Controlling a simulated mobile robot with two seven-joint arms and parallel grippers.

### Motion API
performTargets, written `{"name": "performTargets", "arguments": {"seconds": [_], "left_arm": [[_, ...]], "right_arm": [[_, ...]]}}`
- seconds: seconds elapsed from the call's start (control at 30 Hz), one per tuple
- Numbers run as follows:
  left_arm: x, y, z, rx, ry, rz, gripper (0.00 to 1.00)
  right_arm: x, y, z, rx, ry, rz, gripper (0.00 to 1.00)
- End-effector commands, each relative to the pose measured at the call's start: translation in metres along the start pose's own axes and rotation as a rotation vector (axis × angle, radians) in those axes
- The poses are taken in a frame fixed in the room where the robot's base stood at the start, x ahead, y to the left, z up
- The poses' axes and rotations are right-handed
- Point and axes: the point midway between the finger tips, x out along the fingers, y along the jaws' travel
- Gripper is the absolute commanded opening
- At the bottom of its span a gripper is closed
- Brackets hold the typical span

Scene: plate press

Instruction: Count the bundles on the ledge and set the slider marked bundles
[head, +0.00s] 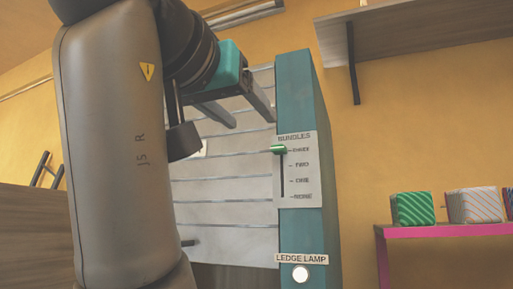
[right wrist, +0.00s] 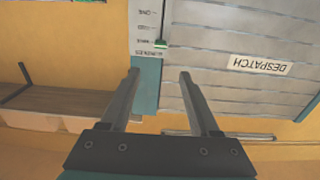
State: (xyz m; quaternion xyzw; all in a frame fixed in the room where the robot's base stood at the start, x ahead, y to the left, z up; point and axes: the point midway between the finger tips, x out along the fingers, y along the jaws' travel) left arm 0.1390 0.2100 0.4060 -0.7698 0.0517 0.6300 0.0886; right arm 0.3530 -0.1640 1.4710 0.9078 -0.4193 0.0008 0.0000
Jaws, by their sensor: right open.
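The bundles slider has a green knob (head: 279,150) at the top of its slot, level with the "three" mark. Its pale scale plate (head: 303,170) is on a teal post; the marks below read two, one and none. The knob also shows in the right wrist view (right wrist: 161,44). On the ledge (head: 440,231) are a green striped bundle (head: 413,208), a grey striped bundle (head: 473,205) and part of another bundle (head: 509,200) cut by the picture edge. My right gripper (head: 251,121) is open and empty, up and left of the knob, apart from it. My left gripper is not seen.
A slatted grey shutter marked "despatch" (right wrist: 260,65) is beside the post (head: 310,110). A round white ledge lamp button (head: 301,273) is low on the post. A wooden shelf (head: 420,28) is on the wall at upper right. My right arm covers much of the left.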

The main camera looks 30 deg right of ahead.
Motion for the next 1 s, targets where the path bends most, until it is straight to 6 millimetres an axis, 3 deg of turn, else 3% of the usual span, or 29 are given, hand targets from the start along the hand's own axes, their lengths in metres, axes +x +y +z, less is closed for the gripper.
{"name": "performTargets", "arguments": {"seconds": [0.3, 0.53, 0.73, 1.0], "left_arm": [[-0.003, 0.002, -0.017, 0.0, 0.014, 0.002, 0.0], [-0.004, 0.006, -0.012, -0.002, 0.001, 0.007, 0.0], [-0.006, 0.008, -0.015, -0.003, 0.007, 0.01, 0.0], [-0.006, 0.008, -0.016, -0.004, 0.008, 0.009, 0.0]], "right_arm": [[0.07, 0.0, 0.002, -0.002, -0.004, 0.003, 0.62], [0.113, 0.0, 0.002, -0.002, -0.004, 0.002, 0.62], [0.132, 0.0, 0.001, -0.001, -0.002, 0.0, 0.62], [0.135, -0.001, 0.001, 0.0, -0.001, -0.002, 0.62]]}}
